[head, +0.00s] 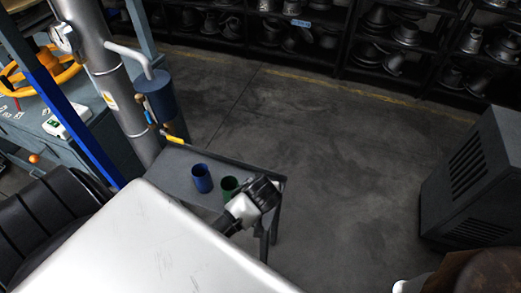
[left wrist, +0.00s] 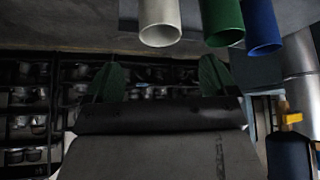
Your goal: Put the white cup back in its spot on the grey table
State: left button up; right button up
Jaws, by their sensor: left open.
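The grey table (head: 178,180) stands in the middle of the head view, with a blue cup (head: 202,178) and a green cup (head: 228,187) upright on it. My left gripper and wrist (head: 262,192) are at the table's right end, beside the green cup. In the left wrist view, which looks upside down, my left gripper (left wrist: 160,82) has its two green fingers wide apart with nothing between them. The white cup (left wrist: 160,22) is there beside the green and blue cups, clear of the fingers. Its base is cut off. I cannot make it out in the head view. My right gripper is not in view.
A grey pipe column (head: 110,75) with a blue cylinder and yellow valve handle rises behind the table's left end. A dark grey vented cabinet (head: 475,180) stands at right. Dark shelves (head: 290,35) line the back. The floor right of the table is clear.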

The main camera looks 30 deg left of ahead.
pick_arm(q)
jog(key=shift+s+r, duration=0.15)
jog(key=shift+r, duration=0.2)
jog(key=shift+f, duration=0.15)
jog(key=s+f+m, duration=0.1)
jog(key=f, duration=0.2)
jog(key=s+f+m, duration=0.1)
jog(key=f, duration=0.2)
jog(key=s+d+f+g+h, duration=0.1)
jog(key=f, duration=0.3)
jog(key=shift+m, duration=0.4)
jog(key=s+f+m+g+h, duration=0.2)
jog(key=s+f+m, duration=0.3)
jog(key=s+f, duration=1.3)
jog(key=s+f+m+g, duration=0.1)
jog(key=s+f, duration=0.5)
jog(key=s, duration=0.6)
jog(key=shift+s+d+m+h, duration=0.25)
jog(key=shift+m+h, duration=0.15)
